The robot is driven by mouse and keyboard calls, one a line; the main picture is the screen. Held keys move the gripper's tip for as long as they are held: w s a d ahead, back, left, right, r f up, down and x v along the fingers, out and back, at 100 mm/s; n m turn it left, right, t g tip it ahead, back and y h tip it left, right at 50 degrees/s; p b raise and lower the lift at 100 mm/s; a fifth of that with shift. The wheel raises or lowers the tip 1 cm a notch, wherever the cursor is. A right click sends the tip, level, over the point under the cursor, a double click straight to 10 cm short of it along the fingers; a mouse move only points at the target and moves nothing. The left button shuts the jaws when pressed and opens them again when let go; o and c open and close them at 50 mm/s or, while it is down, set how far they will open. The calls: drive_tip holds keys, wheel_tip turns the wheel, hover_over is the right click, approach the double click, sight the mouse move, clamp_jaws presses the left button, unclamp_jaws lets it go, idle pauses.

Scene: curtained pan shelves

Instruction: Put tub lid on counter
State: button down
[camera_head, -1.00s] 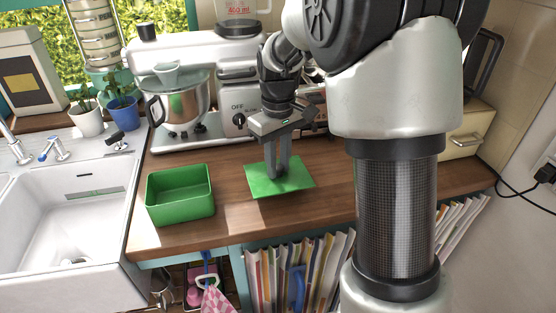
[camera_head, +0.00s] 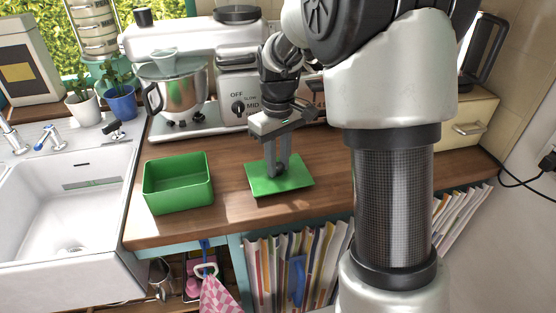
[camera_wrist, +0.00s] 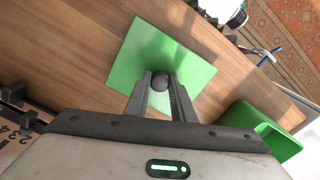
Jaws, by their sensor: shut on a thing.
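The tub lid (camera_head: 299,182) is a flat green square with a dark round knob at its middle. It is at or just above the wooden counter (camera_head: 330,160); I cannot tell if it touches. My gripper (camera_head: 277,172) points down over the lid, its two fingers shut on the knob. In the wrist view the lid (camera_wrist: 187,62) is ahead of the fingers, with the knob between the tips of my gripper (camera_wrist: 160,84). The open green tub (camera_head: 178,195) stands on the counter to the left of the lid, empty as far as I can see.
A white stand mixer (camera_head: 190,60) with a metal bowl stands behind the tub and lid. The white sink (camera_head: 70,215) is at the left. Books (camera_head: 295,265) stand below the counter's front edge. Bare counter lies between tub and lid.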

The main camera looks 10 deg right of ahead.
drive_tip(key=shift+f, duration=0.35)
idle(0.4)
drive_tip(key=c, duration=1.4)
unclamp_jaws()
drive_tip(key=shift+c, duration=0.2)
drive_tip(key=c, duration=0.4)
drive_tip(key=shift+r, duration=0.1)
drive_tip(key=shift+r+p, duration=0.5)
drive_tip(key=shift+r, duration=0.15)
drive_tip(key=shift+r, duration=0.1)
